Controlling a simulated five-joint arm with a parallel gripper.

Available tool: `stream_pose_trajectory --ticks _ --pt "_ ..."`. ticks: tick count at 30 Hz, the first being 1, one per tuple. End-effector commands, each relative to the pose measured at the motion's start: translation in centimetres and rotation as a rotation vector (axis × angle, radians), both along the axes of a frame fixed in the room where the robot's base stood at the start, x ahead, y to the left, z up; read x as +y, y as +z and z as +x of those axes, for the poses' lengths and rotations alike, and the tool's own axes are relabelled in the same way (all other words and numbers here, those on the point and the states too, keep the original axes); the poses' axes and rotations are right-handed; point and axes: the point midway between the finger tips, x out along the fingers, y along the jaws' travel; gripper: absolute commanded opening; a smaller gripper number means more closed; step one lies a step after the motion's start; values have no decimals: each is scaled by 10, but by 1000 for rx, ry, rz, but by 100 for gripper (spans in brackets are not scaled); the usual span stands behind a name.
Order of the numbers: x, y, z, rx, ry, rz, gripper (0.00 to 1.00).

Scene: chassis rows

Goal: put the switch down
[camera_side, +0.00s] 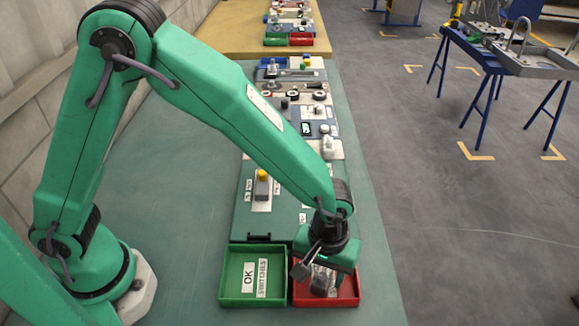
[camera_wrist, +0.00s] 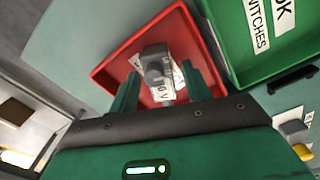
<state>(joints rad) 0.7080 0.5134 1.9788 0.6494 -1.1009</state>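Whether the switch touches the tray floor is hard to tell.
A green tray (camera_side: 235,296), labelled OK and SWITCHES, stands directly left of the red one. Behind them is a green chassis panel (camera_side: 250,219) with a black handle and a yellow-topped switch (camera_side: 263,183). More parts stand in rows farther back.

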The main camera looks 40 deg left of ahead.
Motion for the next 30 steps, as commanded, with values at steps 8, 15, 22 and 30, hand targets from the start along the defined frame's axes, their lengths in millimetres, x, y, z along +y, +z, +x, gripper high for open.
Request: stream_pose_trajectory --ticks 8,15,22,30 --pt "0 4 0 -1 0 -1 48" --pt "0 26 0 -2 0 -1 48" --pt "-1 63 1 -4 0 -4 48" --pt "0 103 0 -3 0 -2 48"
